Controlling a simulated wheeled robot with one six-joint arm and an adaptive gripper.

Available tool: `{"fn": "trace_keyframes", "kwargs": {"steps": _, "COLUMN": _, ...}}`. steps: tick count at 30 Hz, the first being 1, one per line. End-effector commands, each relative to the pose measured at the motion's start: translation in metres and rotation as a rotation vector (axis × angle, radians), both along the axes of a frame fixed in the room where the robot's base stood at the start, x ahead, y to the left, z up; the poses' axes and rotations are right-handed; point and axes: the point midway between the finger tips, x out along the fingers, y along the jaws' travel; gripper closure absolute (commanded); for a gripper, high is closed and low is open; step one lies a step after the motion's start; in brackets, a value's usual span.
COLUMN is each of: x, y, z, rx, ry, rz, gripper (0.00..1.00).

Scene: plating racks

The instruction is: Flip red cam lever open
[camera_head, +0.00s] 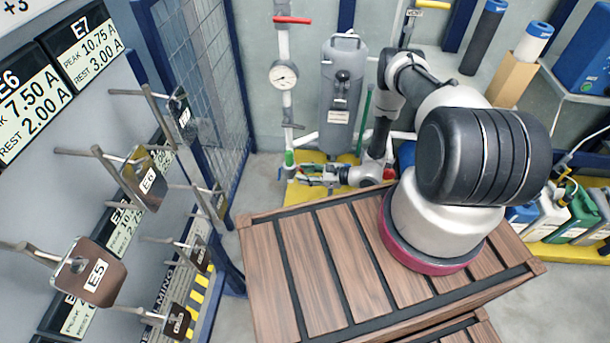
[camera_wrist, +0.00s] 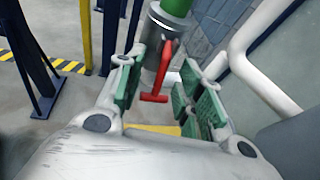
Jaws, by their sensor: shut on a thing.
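The red cam lever (camera_wrist: 160,78) shows in the wrist view, on the side of a grey metal coupling (camera_wrist: 162,42) under a green fitting (camera_wrist: 176,7). It hangs downward, with a short crossbar at its lower end. My gripper (camera_wrist: 158,100) has green-padded fingers on both sides of the lever and is shut on it; the exact contact is hard to see. In the head view my gripper (camera_head: 308,174) reaches left to the foot of the standing pipe, beside the green fitting (camera_head: 289,158). The lever is small and partly hidden there.
A grey tank (camera_head: 343,90) stands right of the pipe, which carries a gauge (camera_head: 284,74) and another red handle (camera_head: 292,20) higher up. A mesh panel (camera_head: 213,75) is to the left. A slatted wooden deck (camera_head: 330,270) fills the foreground. White pipes (camera_wrist: 265,75) pass close right of my gripper.

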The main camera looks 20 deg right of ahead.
Motion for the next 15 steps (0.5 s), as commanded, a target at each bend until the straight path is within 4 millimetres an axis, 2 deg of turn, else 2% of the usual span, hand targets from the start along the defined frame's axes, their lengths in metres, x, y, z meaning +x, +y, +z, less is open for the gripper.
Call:
{"fn": "trace_keyframes", "kwargs": {"steps": 6, "x": -0.0019, "y": -0.0021, "z": 0.0058, "rx": -0.122, "ry": 0.052, "rz": 0.002, "gripper": 0.87}}
{"fn": "trace_keyframes", "kwargs": {"steps": 15, "x": -0.0033, "y": -0.0031, "z": 0.0086, "rx": -0.213, "ry": 0.090, "rz": 0.004, "gripper": 0.87}}
